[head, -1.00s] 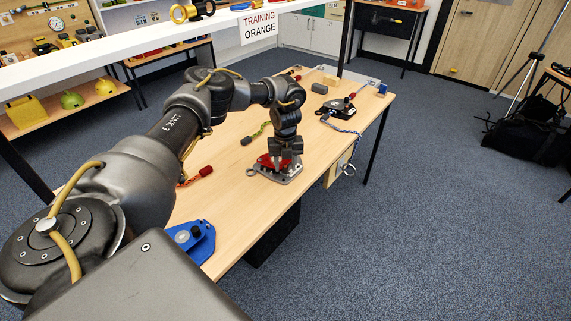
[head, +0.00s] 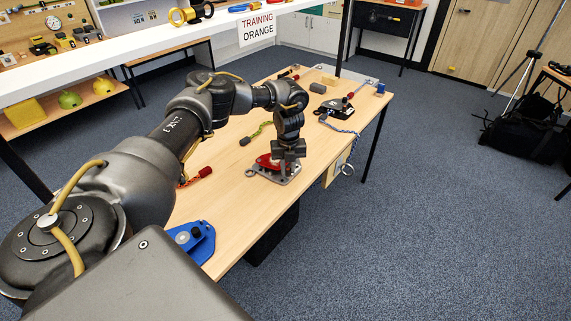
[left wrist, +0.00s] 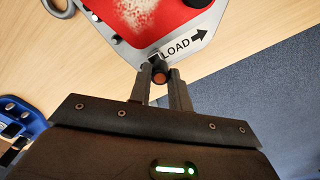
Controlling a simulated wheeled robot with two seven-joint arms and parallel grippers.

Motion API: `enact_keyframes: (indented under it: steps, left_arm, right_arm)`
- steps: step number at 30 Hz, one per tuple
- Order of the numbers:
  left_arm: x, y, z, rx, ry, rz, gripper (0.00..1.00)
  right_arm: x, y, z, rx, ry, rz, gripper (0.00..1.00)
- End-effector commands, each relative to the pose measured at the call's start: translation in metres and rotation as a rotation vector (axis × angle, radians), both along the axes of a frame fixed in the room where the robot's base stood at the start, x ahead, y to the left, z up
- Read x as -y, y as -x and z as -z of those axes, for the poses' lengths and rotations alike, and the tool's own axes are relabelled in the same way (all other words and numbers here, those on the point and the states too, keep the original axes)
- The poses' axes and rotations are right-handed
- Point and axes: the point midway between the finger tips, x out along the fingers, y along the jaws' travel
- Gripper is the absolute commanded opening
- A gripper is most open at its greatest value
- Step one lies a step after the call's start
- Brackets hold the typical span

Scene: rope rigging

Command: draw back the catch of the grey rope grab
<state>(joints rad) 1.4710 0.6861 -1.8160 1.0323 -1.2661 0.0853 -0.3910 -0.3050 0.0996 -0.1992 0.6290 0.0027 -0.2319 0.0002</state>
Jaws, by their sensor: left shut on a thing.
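The grey rope grab (head: 291,177) lies on the near part of the table, a grey plate with a red cover (head: 265,160). My left gripper (head: 289,160) reaches down over its right part. In the left wrist view, the plate (left wrist: 207,26) has a worn red face (left wrist: 150,20) and a LOAD arrow. There my left gripper (left wrist: 164,82) is shut on a small knob with a reddish-brown end (left wrist: 159,79), at the plate's edge beside the word LOAD. This knob appears to be the catch. How far the catch has moved is hidden by the fingers. My right gripper is not in view.
A blue device (head: 200,248) lies near the table's front edge, left of the grab. A black device (head: 335,108) with a blue rope (head: 340,128) lies farther back. A red-ended rope (head: 203,172) lies left. A white shelf beam (head: 130,62) crosses above.

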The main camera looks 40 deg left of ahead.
Motion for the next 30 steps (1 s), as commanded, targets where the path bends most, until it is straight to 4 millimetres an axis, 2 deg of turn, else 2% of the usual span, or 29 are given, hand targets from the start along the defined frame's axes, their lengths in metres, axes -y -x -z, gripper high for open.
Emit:
enact_keyframes:
  steps: [2, 3, 8, 16, 19, 23, 30]
  left_arm:
    - [0.004, 0.000, 0.001, -0.002, 0.006, 0.006, 0.00]
    - [0.004, -0.001, 0.001, -0.001, 0.007, 0.007, 0.22]
    - [0.003, 0.000, 0.001, -0.001, 0.006, 0.005, 0.41]
    - [0.002, 0.000, 0.000, -0.001, 0.005, 0.004, 0.41]
    - [0.002, -0.001, -0.007, 0.001, 0.005, 0.003, 0.41]
    - [0.002, -0.001, -0.027, 0.003, 0.006, 0.005, 0.41]
    - [0.002, -0.001, -0.075, 0.002, 0.006, 0.004, 0.41]
  right_arm:
    - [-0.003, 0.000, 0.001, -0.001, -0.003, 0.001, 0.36]
    - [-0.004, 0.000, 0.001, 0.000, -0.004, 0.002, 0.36]
    - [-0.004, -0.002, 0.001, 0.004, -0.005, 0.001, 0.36]
    - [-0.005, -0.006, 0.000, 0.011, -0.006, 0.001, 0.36]
    - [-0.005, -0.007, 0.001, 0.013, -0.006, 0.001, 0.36]
    - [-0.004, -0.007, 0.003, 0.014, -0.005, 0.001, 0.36]
    - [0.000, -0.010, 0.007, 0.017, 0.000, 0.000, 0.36]
